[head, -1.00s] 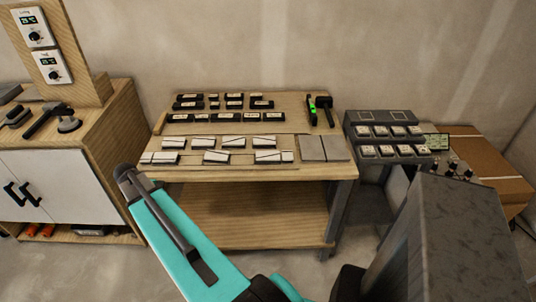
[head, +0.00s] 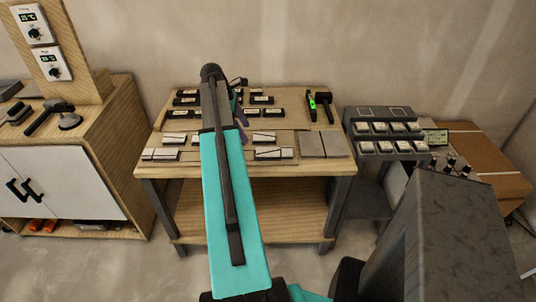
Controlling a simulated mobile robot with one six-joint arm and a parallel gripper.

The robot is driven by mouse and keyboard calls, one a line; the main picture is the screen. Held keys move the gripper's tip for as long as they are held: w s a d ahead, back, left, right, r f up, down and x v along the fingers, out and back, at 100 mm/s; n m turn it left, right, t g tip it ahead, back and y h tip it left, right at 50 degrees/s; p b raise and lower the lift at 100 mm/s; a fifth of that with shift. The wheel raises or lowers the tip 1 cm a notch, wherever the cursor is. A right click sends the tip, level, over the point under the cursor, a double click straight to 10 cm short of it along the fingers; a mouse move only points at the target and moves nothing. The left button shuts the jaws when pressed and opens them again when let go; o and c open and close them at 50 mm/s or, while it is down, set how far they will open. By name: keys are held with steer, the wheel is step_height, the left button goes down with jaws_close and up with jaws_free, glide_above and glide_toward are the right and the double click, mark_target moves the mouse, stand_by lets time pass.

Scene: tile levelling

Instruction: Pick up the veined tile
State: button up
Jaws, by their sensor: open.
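Several pale tiles lie in two rows along the front of the wooden table (head: 300,172). At the right of these rows, one pale tile (head: 265,138) in the back row and one (head: 268,153) in the front row show thin dark lines. I cannot tell which is the veined tile. The tiles in the middle are hidden behind my arm. My gripper (head: 243,120) shows only partly, as purple and dark parts just right of my arm's far end, over the table. It is open, and no tile shows in it.
Dark labelled blocks (head: 262,100) stand at the table's back. A green-lit tool (head: 311,104) and a black-headed tool (head: 325,106) lie at the back right. Grey slabs (head: 323,145) lie at the front right. A stepped grey rack (head: 385,140) stands right of the table.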

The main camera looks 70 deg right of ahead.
steer(key=s, duration=0.1)
steer(key=s+d+r, duration=0.1)
steer(key=s+d, duration=0.1)
steer(key=shift+r, duration=0.35)
steer(key=shift+f, duration=0.15)
steer(key=p, duration=0.2)
glide_above(267, 151)
steer(key=w, duration=0.2)
steer(key=shift+a+f, duration=0.15)
steer(key=shift+f, duration=1.8)
steer(key=shift+a+f, duration=0.15)
steer(key=shift+f, duration=1.8)
steer(key=shift+p+x, duration=0.8)
steer(key=shift+x, duration=1.75)
steer(key=shift+a+f+p, duration=0.15)
steer(key=shift+f+p, duration=0.05)
steer(key=shift+p, duration=0.1)
